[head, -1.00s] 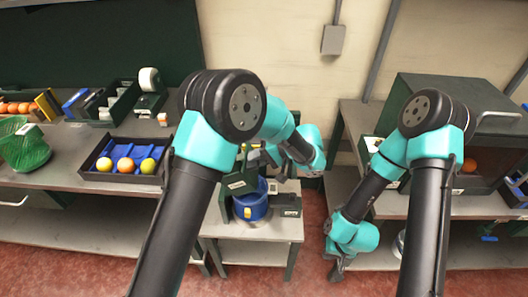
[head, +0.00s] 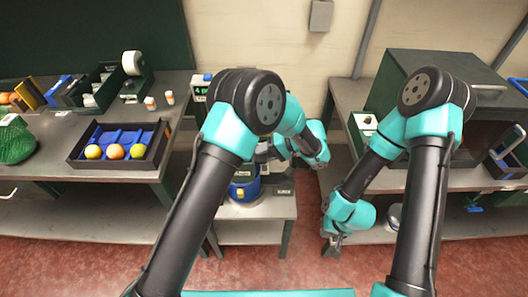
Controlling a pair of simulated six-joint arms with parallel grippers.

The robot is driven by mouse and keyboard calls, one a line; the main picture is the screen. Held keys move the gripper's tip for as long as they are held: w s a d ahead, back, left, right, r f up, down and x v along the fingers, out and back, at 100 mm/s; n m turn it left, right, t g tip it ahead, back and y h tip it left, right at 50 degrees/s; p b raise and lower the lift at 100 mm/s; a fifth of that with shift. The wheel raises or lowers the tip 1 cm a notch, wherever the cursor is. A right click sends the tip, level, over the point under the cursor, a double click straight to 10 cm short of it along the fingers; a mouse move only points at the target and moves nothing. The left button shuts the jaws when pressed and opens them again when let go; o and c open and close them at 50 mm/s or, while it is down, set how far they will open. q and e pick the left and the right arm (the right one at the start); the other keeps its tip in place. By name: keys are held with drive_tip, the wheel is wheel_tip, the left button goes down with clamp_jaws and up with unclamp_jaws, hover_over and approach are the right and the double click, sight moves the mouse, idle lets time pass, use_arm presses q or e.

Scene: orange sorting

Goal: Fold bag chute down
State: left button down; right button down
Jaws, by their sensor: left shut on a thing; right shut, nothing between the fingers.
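A blue round container (head: 248,191) with a yellow tag stands on the low side table in the middle of the head view. The bag chute is at this container, but my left arm covers most of it and its angle cannot be made out. My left gripper (head: 266,157) is just above the container, partly hidden behind my own arm. It is shut on a part that seems to be the bag chute. My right gripper (head: 333,247) hangs low at the right, shut and empty, pointing down in front of the right bench, away from the chute.
A black tray with blue lining (head: 75,155) holds fruit on the left bench (head: 55,125). A dark cabinet (head: 440,62) stands on the right bench. Red floor (head: 300,262) lies open in front.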

use_arm(q)
drive_tip(key=shift+s+a+f, duration=0.15)
drive_tip(key=shift+a+f, duration=0.05)
drive_tip(key=shift+f, duration=0.45)
drive_tip(key=c, duration=1)
unclamp_jaws()
drive_tip(key=shift+c, duration=0.2)
drive_tip(key=shift+d, duration=0.1)
